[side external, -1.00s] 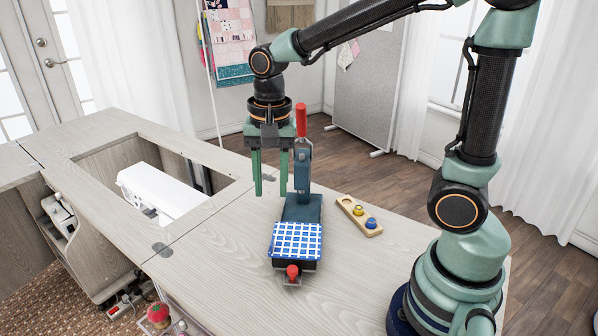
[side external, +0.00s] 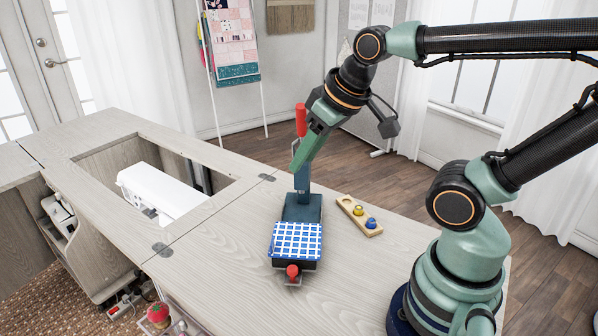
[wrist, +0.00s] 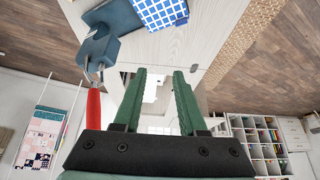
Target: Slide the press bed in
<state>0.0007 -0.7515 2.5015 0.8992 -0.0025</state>
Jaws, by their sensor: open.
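The press (side external: 303,207) stands on the cabinet top, a dark blue body with an upright column and a red lever handle (side external: 300,119) pointing up. Its bed (side external: 296,241), covered in blue and white checked cloth, sticks out toward the front, with a red knob (side external: 292,271) at its front end. My gripper (side external: 297,168) is tilted beside the column, at the height just below the handle; whether it touches the column cannot be told. In the wrist view my gripper (wrist: 160,75) is open with nothing between its fingers. The red handle (wrist: 94,112) lies to the left of the fingers there.
A wooden holder (side external: 358,214) with a yellow and a blue piece lies right of the press. A white sewing machine (side external: 160,190) sits in the cabinet opening at left. A red pincushion (side external: 157,314) is at the front edge. Bare tabletop surrounds the bed.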

